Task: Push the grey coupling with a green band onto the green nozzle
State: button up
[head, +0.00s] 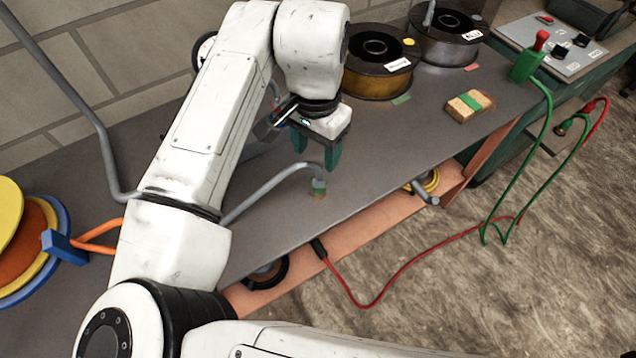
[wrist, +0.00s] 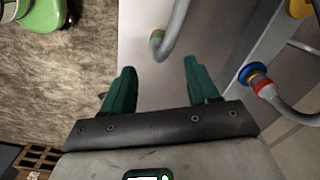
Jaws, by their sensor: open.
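A grey hose curves over the bench and ends in a grey coupling with a greenish band (head: 319,184). The coupling stands near the bench's front edge, with a small orange-brown patch at its lower end. It also shows in the wrist view (wrist: 157,37), beyond my fingertips. My gripper (head: 317,155) has two green fingers, spread apart with nothing between them. It is above and behind the coupling in the head view, apart from it. The wrist view also shows the open fingers (wrist: 160,68). I cannot make out the green nozzle for certain.
A hose end with blue, yellow and red parts (wrist: 254,78) is right of my fingers. Two wire spools (head: 378,85) and a sponge-like block with a green band (head: 468,105) stand toward the right. The bench (head: 385,165) is clear right of the coupling. Cables hang off its front.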

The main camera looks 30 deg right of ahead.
aim_at(318, 179)
jog(key=shift+f, duration=2.8)
jog(key=shift+f, duration=0.1)
jog(key=f, duration=0.5)
jog(key=shift+s, duration=0.2)
jog(key=shift+c, duration=0.2)
jog(key=c, duration=1)
jog(key=shift+o, duration=0.2)
